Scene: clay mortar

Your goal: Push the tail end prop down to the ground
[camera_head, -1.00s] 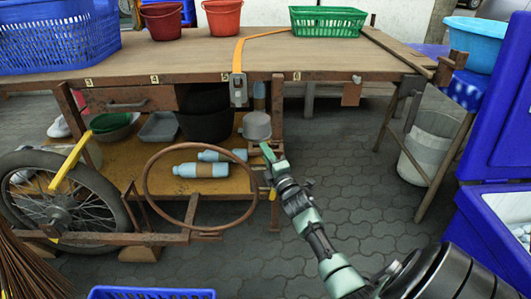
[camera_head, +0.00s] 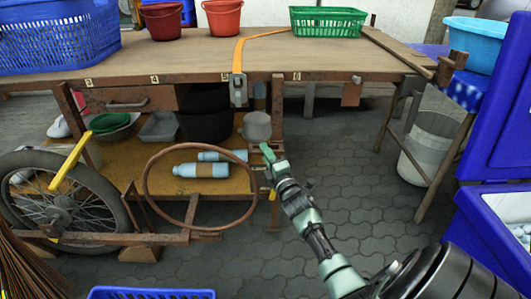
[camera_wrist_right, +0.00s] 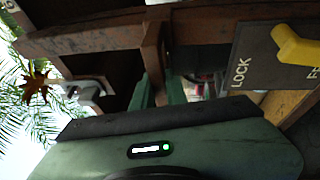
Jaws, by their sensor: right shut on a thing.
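The bar hangs from a wider rusty beam (camera_wrist_right: 95,40). Its lower end is hidden behind the gripper body. In the head view the fingers and arm cover the bar, so its distance from the ground cannot be told. My left gripper is not in view.
A plate marked LOCK (camera_wrist_right: 255,60) with a yellow lever (camera_wrist_right: 295,45) is right of the fingers.

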